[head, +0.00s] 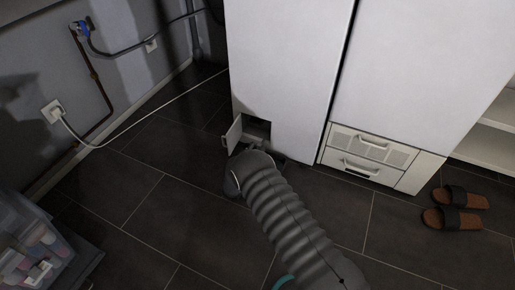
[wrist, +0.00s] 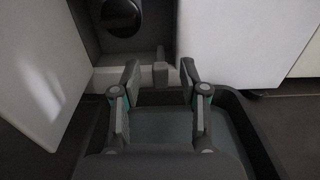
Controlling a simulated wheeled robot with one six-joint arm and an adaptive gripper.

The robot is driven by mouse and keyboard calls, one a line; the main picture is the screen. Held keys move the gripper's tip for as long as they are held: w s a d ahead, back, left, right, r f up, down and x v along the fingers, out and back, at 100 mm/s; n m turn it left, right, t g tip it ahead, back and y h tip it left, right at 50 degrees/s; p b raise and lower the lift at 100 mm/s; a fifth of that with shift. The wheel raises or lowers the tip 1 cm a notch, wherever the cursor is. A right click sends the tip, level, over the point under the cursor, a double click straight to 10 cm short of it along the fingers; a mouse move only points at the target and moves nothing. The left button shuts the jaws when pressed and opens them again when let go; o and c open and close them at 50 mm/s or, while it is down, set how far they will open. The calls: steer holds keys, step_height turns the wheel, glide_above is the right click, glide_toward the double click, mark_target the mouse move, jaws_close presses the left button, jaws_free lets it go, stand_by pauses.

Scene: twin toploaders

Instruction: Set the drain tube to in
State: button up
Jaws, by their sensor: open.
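The service compartment (head: 257,128) at the foot of the left white toploader (head: 282,60) is open, its small flap (head: 234,134) swung out to the left. In the wrist view the flap (wrist: 40,65) fills the left side, and a round black cap (wrist: 122,14) sits inside the compartment. A short grey piece (wrist: 160,74), which may be the drain tube, stands at the compartment's lower edge. My gripper (wrist: 160,78) is open, its fingertips on either side of this piece; I cannot tell if they touch it. In the head view my arm hides the fingertips.
A dark shallow tray (wrist: 255,135) lies on the floor below the gripper. The second machine (head: 415,70) stands to the right, with slippers (head: 452,218) on the floor. A clear bin (head: 30,255) stands at lower left. A white cable (head: 130,127) crosses the floor behind.

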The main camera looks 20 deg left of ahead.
steer(key=shift+w, duration=0.8)
steer(key=shift+c, duration=0.3)
jaws_close()
